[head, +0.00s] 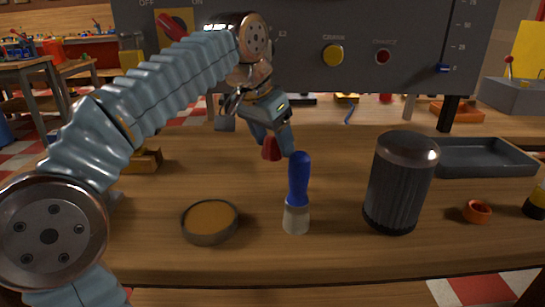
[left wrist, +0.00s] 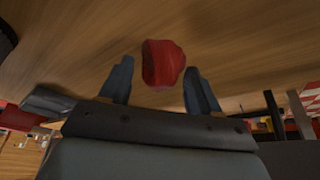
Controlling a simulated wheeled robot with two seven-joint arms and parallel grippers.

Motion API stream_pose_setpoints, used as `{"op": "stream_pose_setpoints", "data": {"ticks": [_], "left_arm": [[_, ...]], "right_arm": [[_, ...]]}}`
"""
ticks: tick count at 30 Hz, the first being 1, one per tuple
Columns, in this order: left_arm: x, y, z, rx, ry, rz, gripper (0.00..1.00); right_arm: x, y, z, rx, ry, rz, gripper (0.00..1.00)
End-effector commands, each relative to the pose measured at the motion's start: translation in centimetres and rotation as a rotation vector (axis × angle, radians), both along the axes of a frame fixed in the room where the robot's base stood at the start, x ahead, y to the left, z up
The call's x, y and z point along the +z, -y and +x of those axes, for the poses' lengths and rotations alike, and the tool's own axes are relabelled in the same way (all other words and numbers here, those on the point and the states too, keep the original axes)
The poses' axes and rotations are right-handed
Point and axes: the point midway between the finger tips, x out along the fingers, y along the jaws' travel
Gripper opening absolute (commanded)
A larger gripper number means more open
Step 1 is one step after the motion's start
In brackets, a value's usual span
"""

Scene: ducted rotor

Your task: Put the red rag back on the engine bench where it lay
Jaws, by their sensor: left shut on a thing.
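The red rag (head: 271,152) hangs between the fingers of my left gripper (head: 273,141), over the middle of the wooden bench (head: 335,255). In the left wrist view the rag (left wrist: 163,63) is a bunched red lump between the two dark fingertips (left wrist: 160,82), with bench wood behind it. My left gripper is shut on the rag and points down. I cannot tell whether the rag's lower end touches the wood. My right gripper is in neither view.
A blue-handled brush (head: 298,190) stands just in front of the rag. A dark ribbed cylinder (head: 400,185), a grey tray (head: 485,158) and a small orange cup (head: 477,211) are to the right. A round brown-filled dish (head: 210,221) is front left. A grey control panel (head: 420,50) rises behind.

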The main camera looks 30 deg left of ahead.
Motion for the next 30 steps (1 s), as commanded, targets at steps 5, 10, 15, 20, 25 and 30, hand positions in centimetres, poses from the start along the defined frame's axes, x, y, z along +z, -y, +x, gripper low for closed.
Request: {"op": "stream_pose_setpoints", "data": {"ticks": [5, 10, 15, 20, 25, 30], "left_arm": [[-2.4, 0.0, 0.0, 0.001, 0.0, 0.0, 0.24], [-2.4, 0.0, 0.0, 0.0, 0.0, -0.001, 0.24], [-2.7, 0.0, 0.0, 0.0, 0.0, -0.001, 0.24], [-2.7, 0.0, 0.0, 0.0, -0.001, -0.001, 0.81], [-2.7, 0.0, 0.0, 0.0, -0.001, -0.001, 0.88], [-2.5, 0.0, 0.0, 0.0, 0.0, -0.001, 0.88]], "right_arm": [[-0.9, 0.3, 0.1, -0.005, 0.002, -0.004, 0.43], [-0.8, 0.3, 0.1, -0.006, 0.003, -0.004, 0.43], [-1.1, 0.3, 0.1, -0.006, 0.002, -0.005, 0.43], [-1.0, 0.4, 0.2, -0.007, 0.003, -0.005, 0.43], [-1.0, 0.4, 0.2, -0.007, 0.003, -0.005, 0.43], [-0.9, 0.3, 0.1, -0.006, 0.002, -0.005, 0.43]]}}
